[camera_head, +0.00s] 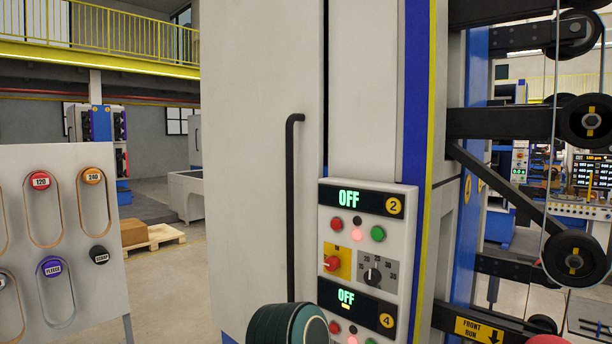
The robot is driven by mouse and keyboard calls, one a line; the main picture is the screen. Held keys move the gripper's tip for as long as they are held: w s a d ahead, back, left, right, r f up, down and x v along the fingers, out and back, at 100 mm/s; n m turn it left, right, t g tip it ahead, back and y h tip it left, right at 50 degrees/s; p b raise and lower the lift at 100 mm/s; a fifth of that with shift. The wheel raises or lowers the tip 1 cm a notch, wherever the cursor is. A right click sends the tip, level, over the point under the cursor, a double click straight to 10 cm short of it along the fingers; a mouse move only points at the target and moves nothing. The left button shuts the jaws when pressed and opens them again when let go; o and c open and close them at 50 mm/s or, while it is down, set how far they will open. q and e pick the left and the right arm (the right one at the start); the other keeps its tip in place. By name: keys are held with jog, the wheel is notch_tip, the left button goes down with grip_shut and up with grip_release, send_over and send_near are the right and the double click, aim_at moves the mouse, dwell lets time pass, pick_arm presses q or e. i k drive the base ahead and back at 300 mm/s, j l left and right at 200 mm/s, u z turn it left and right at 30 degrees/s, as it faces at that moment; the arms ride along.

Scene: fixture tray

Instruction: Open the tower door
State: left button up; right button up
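The tower (375,80) is a tall grey cabinet with blue and yellow edge strips, close in front of me. Its door (245,150) is the flat light-grey panel on the left side. A long black vertical bar handle (291,210) stands on the door near its right edge. A narrow dark vertical gap (325,90) runs along the door's right edge above the control panel; I cannot tell if the door is slightly ajar. Neither of my grippers shows in the view.
A control panel (367,240) with "OFF" displays, buttons and knobs sits right of the handle. Black arms with rollers (585,121) stick out at right. A grey rack board (60,240) stands at left, with free floor between.

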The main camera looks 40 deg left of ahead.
aim_at(261, 68)
jog(key=u, duration=1.55)
